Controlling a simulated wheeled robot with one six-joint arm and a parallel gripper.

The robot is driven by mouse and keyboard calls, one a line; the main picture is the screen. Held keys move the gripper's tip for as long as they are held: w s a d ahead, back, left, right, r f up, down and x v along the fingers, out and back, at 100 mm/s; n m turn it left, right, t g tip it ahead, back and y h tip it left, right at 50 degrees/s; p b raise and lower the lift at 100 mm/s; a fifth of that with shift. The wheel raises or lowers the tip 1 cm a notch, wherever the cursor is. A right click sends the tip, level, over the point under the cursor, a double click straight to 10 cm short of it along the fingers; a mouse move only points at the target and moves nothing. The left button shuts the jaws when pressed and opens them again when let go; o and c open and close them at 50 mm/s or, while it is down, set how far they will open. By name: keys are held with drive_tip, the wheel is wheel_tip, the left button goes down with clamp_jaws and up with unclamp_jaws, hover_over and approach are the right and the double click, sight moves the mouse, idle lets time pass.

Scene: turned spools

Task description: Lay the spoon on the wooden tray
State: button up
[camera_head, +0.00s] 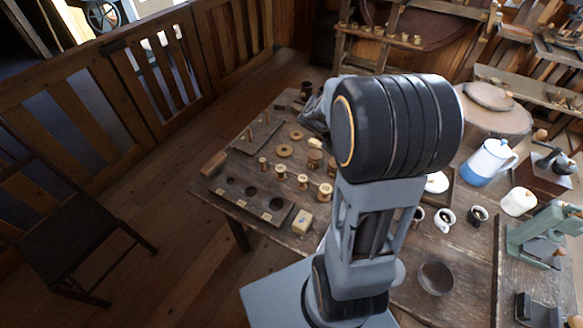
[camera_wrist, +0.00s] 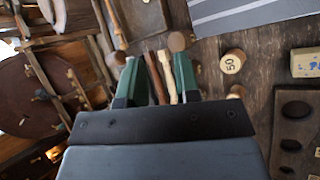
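My gripper (camera_wrist: 157,72) shows in the wrist view with its two green fingers apart. A dark brown stick (camera_wrist: 154,77) and a paler stick (camera_wrist: 167,77) show between the fingers; I cannot tell whether either is the spoon, and no grip on them shows. In the head view my gripper is mostly hidden behind my arm, above the far part of the table. No spoon can be made out for sure. A dark wooden tray-like edge (camera_head: 449,188) shows right of my arm, largely hidden; I cannot tell whether it is the wooden tray.
Several spools (camera_head: 303,181) stand near a dark board with holes (camera_head: 235,200) and a yellowish block (camera_head: 302,222). A pegged board (camera_head: 258,134) lies behind. At right are a blue-and-white pot (camera_head: 487,163), cups (camera_head: 444,219) and a dark bowl (camera_head: 436,278).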

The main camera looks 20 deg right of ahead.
drive_tip(key=s+a+r+m+t+y, duration=0.1)
drive_tip(key=s+a+r+t+y, duration=0.1)
drive_tip(key=a, duration=0.9)
drive_tip(key=s+a+r+m+t+y, duration=0.2)
drive_tip(key=a+r+t+y, duration=0.2)
drive_tip(key=a, duration=0.6)
drive_tip(key=shift+s+a+r+m+t+y, duration=0.3)
drive_tip(key=shift+s+a+r+t+y, duration=0.1)
drive_tip(key=shift+r+y, duration=0.55)
drive_tip(key=shift+d+f, duration=0.1)
drive_tip(key=shift+d, duration=0.05)
